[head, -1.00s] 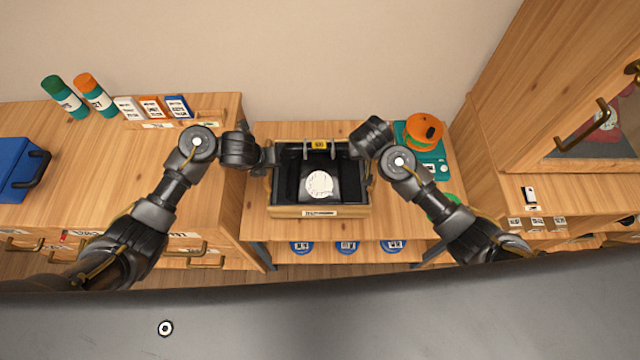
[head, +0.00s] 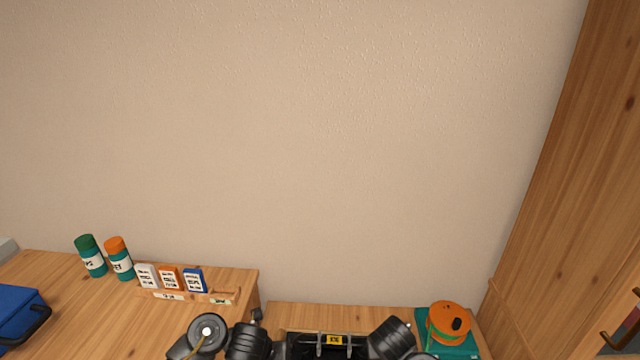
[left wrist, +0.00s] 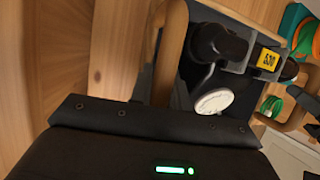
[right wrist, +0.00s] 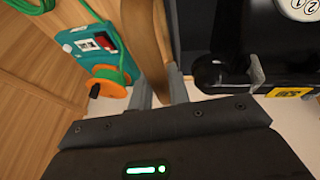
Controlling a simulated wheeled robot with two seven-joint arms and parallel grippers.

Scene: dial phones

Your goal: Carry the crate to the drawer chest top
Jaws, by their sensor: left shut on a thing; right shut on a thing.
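The wooden crate shows by its handle (right wrist: 147,45) in the right wrist view and its other handle (left wrist: 171,50) in the left wrist view. Inside it lies a black dial phone (head: 322,345) with a yellow tag; its white dial (left wrist: 213,101) shows in the left wrist view. My left gripper (head: 278,348) is shut on the crate's left side; its fingers are mostly hidden. My right gripper (right wrist: 160,92) is shut on the right handle. The head view cuts off most of the crate, so I cannot tell if it is lifted. The drawer chest top (head: 110,315) is at left.
On the chest top stand a green-capped bottle (head: 91,256), an orange-capped bottle (head: 119,259), several small cards (head: 170,278) and a blue case (head: 18,315). An orange reel (head: 449,322) on a teal device stands right of the crate. A tall wooden cabinet (head: 580,200) bounds the right.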

